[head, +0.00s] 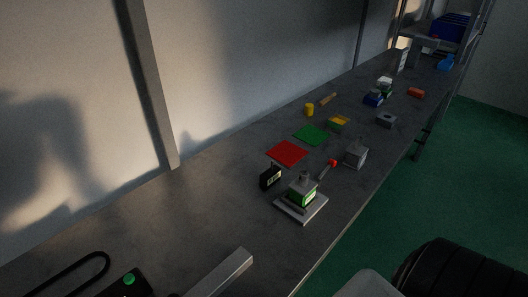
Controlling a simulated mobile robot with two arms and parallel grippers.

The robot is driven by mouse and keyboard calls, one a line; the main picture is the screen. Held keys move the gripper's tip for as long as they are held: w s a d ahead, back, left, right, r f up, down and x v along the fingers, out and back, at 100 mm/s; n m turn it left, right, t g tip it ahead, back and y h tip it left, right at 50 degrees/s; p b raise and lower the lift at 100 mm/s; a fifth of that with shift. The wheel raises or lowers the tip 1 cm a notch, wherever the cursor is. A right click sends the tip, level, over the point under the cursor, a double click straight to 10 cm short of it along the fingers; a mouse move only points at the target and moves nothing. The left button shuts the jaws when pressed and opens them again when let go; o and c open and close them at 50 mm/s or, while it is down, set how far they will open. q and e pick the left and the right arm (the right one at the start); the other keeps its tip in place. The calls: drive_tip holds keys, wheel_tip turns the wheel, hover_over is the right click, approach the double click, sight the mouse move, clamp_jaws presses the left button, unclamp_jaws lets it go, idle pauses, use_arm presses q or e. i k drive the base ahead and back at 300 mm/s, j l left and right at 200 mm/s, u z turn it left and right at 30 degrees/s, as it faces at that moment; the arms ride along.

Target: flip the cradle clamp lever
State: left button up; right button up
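A lever with a red knob (333,163) and a dark shaft (324,172) slants up beside a small grey block (356,155) on the bench. I take it for the cradle clamp lever; I cannot tell exactly where it is hinged. Just in front of it, a light grey base plate (291,208) carries a green-and-grey device (302,194) with a pale label and a short post on top. Neither of my grippers shows in the head view, and nothing is seen touching the lever.
The long dark bench (215,195) runs to the back right. A black labelled box (270,177), a red mat (287,153) and a green mat (311,135) lie left of the lever. A grey bar (222,273) and a green button (129,279) are at the front.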

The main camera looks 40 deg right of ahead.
sight(331, 163)
drive_tip(key=l+u, duration=0.45)
drive_tip(key=k+l+u, duration=0.1)
drive_tip(key=l+u, duration=0.35)
drive_tip(key=k+l+u, duration=0.15)
drive_tip(key=l+u, duration=0.25)
drive_tip(key=k+l+u, duration=0.15)
drive_tip(key=u, duration=0.3)
drive_tip(key=k+l+u, duration=0.25)
drive_tip(key=u, duration=0.2)
drive_tip(key=l, duration=0.15)
